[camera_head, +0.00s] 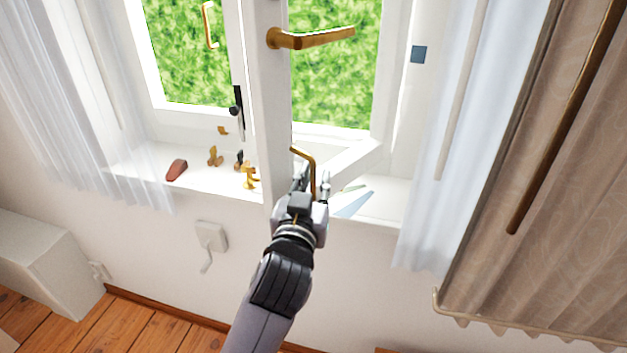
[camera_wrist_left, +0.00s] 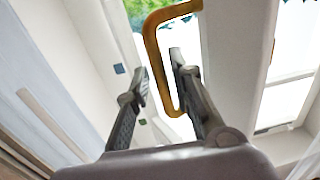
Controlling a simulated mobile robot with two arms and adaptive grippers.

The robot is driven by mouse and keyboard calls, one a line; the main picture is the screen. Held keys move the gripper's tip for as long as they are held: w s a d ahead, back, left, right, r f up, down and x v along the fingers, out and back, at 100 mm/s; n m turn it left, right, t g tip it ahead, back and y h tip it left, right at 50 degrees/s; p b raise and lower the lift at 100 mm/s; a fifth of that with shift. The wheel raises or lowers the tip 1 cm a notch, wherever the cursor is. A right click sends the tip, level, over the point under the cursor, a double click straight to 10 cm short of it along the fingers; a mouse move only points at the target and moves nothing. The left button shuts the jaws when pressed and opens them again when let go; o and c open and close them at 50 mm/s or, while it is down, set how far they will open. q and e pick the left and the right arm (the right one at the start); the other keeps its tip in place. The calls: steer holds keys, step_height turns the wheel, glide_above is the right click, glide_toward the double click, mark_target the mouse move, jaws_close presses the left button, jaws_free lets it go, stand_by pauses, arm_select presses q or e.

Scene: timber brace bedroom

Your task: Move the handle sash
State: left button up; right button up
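The handle sash is a white window sash (camera_head: 267,110) that stands swung inward, edge-on to the head view. It bears a brass lever handle (camera_head: 310,39) high up and a brass pull handle (camera_head: 308,157) low down. My left gripper (camera_head: 313,175) is at the pull handle. In the left wrist view, the fingers of the left gripper (camera_wrist_left: 160,72) are spread, with the long bar of the pull handle (camera_wrist_left: 158,75) between them. I see no clear contact; the exact gap is hard to judge. My right gripper is not in view.
Small objects, including a red one (camera_head: 176,169) and brass figures (camera_head: 249,176), stand on the white sill (camera_head: 135,162) left of the sash. A flat bluish piece (camera_head: 353,203) lies on the sill at right. Sheer curtains (camera_head: 425,180) and a brown curtain (camera_head: 560,190) hang at right.

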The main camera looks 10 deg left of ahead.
arm_select(q)
steer(key=shift+o, duration=0.6)
steer(key=shift+f, duration=0.1)
steer(key=shift+s, duration=0.15)
steer(key=s, duration=0.7)
steer(key=shift+s+d, duration=0.1)
